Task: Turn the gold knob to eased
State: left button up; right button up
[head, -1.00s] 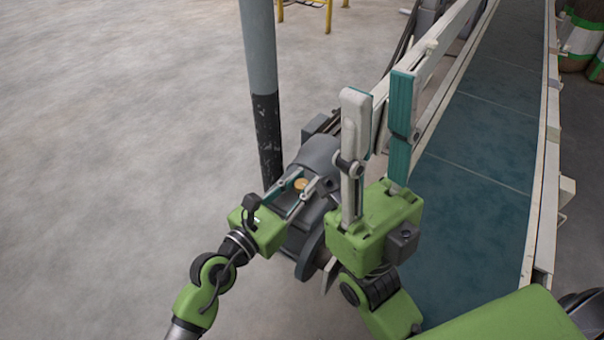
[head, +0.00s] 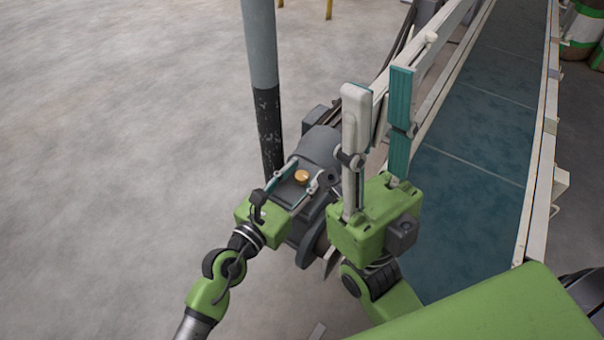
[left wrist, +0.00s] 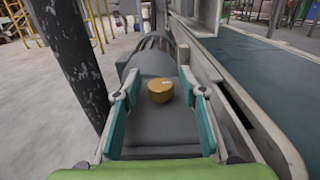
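The gold knob (head: 301,177) sits on top of the grey motor housing (head: 318,150) beside the conveyor. In the left wrist view the knob (left wrist: 160,90) lies between and just beyond the fingertips, with clear gaps on both sides. My left gripper (head: 301,175) is open around the knob's near side and does not appear to touch it. Its teal-padded fingers also show in the left wrist view (left wrist: 160,100). My right gripper (head: 378,80) is open and empty, its fingers pointing up, to the right of the housing. The knob's markings cannot be read.
A grey and black post (head: 262,90) stands close behind and left of the housing. The conveyor belt (head: 470,160) with its pale side rail runs along the right. Open concrete floor (head: 120,130) lies to the left.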

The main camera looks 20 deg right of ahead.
pick_arm(q)
jog(key=v, duration=1.2)
dwell(0.3)
